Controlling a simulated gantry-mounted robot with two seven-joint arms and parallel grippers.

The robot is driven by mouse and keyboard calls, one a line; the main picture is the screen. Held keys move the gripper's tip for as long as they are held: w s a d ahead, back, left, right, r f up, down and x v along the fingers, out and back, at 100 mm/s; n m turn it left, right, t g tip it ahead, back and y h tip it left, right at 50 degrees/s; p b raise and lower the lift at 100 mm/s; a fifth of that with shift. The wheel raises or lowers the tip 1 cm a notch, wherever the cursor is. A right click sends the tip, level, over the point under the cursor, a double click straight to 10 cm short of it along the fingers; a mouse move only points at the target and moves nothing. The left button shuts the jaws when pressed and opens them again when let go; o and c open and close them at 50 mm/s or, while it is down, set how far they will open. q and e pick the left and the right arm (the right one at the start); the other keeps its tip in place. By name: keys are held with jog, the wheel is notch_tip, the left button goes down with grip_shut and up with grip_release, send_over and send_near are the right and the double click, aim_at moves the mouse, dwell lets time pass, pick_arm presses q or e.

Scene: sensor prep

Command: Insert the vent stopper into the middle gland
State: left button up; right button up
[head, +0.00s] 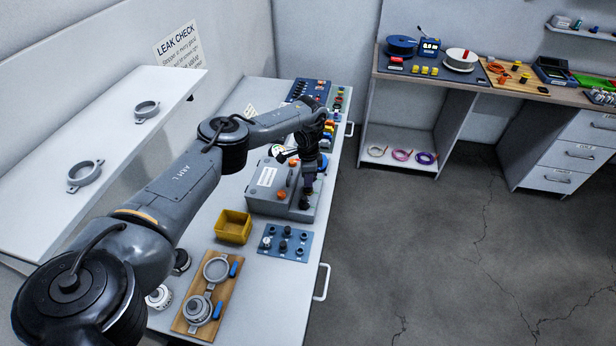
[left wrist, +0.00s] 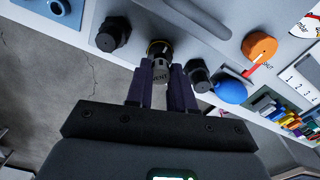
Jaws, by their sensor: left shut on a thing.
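My left gripper (head: 307,190) is over the right side of the grey box (head: 262,205), pointing down. In the left wrist view its two purple fingers (left wrist: 160,85) are shut on the vent stopper (left wrist: 158,72), a small dark piece with "VENT" lettering. The stopper is lined up with the middle gland (left wrist: 157,47), whose brass-coloured rim shows just beyond it. Black glands (left wrist: 113,35) and (left wrist: 199,75) stand on either side. I cannot tell how deep the stopper sits. My right gripper is not in view.
An orange knob (left wrist: 260,46) and a blue rounded part (left wrist: 230,89) are close by the fingers. A yellow bin (head: 233,227), a blue plate of fittings (head: 285,243) and a wooden board (head: 206,298) lie nearer on the bench.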

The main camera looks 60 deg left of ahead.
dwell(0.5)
pick_arm(q)
jog(key=shift+f+b, duration=0.3)
jog(key=shift+f, duration=0.15)
jog(key=shift+f+b, duration=0.4)
jog(key=shift+f, duration=0.15)
dwell(0.8)
jog(key=o, duration=1)
jog(key=shift+c, duration=0.2)
jog(key=shift+r, duration=0.1)
